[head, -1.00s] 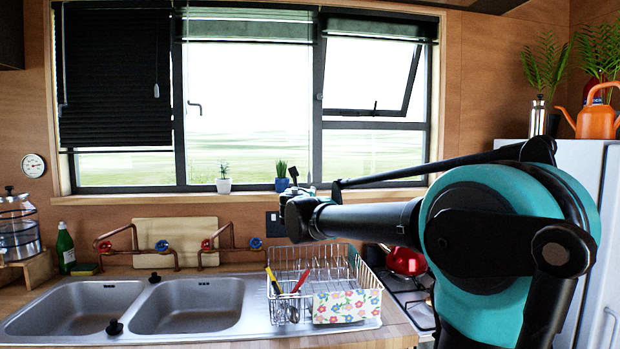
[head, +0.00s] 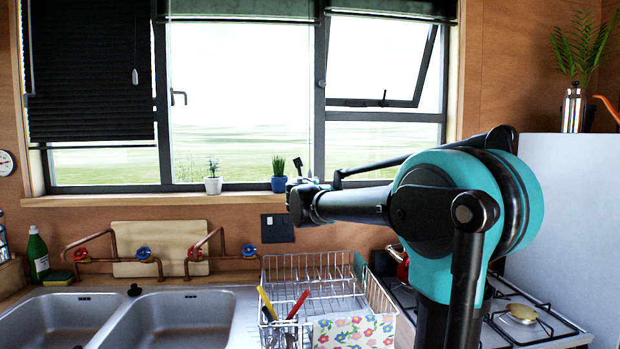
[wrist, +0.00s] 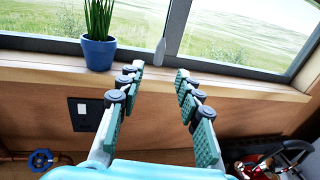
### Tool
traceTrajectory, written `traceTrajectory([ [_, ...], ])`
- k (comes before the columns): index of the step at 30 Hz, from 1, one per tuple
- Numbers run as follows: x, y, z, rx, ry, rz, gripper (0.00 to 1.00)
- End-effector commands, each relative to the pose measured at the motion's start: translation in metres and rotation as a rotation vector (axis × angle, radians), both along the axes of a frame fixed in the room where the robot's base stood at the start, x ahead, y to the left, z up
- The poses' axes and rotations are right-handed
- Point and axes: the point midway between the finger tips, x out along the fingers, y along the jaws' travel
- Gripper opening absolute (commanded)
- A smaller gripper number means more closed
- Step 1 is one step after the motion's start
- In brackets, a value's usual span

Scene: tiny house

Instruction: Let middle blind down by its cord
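The middle blind (head: 240,10) is dark and gathered up at the top of the middle window pane. A pale grey cord pull (wrist: 160,52) hangs in front of the window in the wrist view, just beyond and between my fingertips. I cannot tell for sure which blind it belongs to. My gripper (wrist: 158,78) is open and empty, its two padded fingers pointing at the window sill. In the head view my gripper (head: 298,180) is small and partly hidden by my arm, near the sill. The fingers do not appear to touch the pull.
A blue plant pot (wrist: 98,52) stands on the sill left of my fingers. A white pot (head: 213,185) stands farther left. The left blind (head: 88,75) is lowered most of the way. A dish rack (head: 330,285), sinks (head: 180,318) and stove (head: 525,325) lie below.

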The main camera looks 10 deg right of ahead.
Motion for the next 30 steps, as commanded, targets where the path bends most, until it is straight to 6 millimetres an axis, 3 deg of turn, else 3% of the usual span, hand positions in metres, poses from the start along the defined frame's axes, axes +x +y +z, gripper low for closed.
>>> traceTrajectory([
  [12, 0.079, -0.016, 0.000, 0.000, 0.000, -0.001, 0.35],
  [18, 0.106, -0.022, 0.000, 0.000, 0.001, -0.002, 0.35],
  [30, 0.120, -0.024, 0.000, 0.000, 0.001, 0.000, 0.35],
])
